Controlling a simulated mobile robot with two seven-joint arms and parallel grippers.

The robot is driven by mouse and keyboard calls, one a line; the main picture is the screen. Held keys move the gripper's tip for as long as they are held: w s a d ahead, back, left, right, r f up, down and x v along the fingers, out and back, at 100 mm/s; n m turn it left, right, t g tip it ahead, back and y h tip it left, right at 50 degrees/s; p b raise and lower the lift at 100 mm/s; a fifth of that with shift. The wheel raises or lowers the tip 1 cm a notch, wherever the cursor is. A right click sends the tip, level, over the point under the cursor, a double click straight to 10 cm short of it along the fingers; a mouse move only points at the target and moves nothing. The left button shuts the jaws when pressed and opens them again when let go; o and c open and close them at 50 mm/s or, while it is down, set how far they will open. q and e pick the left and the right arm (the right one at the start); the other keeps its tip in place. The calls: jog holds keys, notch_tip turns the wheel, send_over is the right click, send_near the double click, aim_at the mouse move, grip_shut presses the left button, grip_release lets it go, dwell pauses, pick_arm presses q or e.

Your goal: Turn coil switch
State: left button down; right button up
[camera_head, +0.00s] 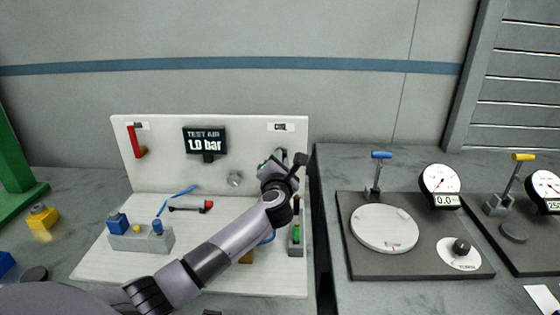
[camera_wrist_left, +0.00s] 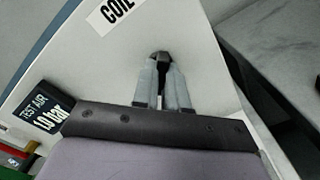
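The white upright panel (camera_head: 160,170) carries the COIL label (camera_head: 281,127) at its upper right, which also shows in the left wrist view (camera_wrist_left: 116,14). My left gripper (camera_head: 276,160) is at the panel below this label. In the left wrist view, its two grey fingers (camera_wrist_left: 160,68) stand close together with a small dark knob (camera_wrist_left: 160,56), which looks like the coil switch, between their tips. The fingers look shut on it. Most of the switch is hidden, so its turned position cannot be told. My right gripper is in neither view.
A display (camera_head: 205,140) reads TEST AIR 1.0 bar. A red lever (camera_head: 134,142) is at the panel's upper left. A grey block (camera_head: 140,239) with blue parts stands at lower left. A dark base (camera_head: 370,264) with a round plate and gauge (camera_head: 439,185) lies to the right.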

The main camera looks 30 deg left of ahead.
pick_arm(q)
jog(key=shift+f+n, duration=0.1)
jog(key=shift+n, duration=0.3)
jog(key=shift+n+b, duration=0.55)
jog(key=shift+n, duration=3.45)
jog(key=c, duration=1.2)
grip_release()
jog(key=shift+o, duration=0.2)
jog(key=shift+s+d, duration=0.1)
jog(key=v, duration=0.7)
